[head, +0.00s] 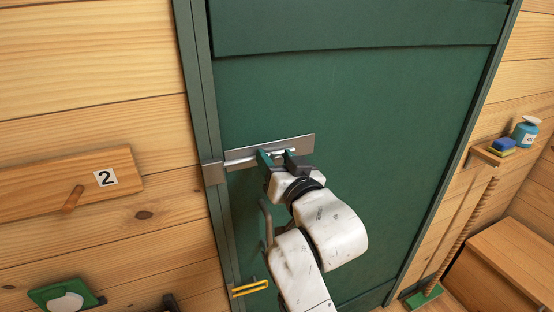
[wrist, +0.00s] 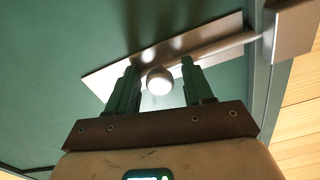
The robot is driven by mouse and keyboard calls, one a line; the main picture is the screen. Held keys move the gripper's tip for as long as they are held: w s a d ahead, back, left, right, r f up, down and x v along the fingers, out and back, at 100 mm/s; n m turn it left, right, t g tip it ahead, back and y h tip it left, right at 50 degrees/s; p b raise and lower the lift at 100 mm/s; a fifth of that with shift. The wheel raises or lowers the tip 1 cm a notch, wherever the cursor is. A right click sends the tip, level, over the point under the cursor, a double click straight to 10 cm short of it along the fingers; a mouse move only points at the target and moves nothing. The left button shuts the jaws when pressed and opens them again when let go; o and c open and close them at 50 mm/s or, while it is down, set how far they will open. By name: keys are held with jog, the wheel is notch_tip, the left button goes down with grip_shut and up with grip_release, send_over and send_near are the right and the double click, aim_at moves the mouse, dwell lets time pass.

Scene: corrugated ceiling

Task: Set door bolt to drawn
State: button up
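The door bolt's metal plate (head: 301,143) is fixed to the green door (head: 350,95) near its left edge. Its rod (head: 242,159) runs left to the keeper (head: 213,173) on the door frame and appears to enter it. In the wrist view the rod (wrist: 238,42) runs right to the keeper (wrist: 292,30). My gripper (head: 278,154) is at the bolt, its fingers pointing at the plate. In the wrist view the bolt's round pale knob (wrist: 159,81) sits between the two green fingers, with a gap on each side. The gripper is open. The fingers partly hide the plate.
A wooden board (head: 45,187) with a peg and a label "2" is on the wall at left. A yellow handle (head: 250,288) is low near the door's left edge. A small shelf (head: 492,155) with a blue bottle (head: 525,131) is at right, above a wooden box (head: 510,262).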

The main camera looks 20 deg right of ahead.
grip_shut()
dwell(0.3)
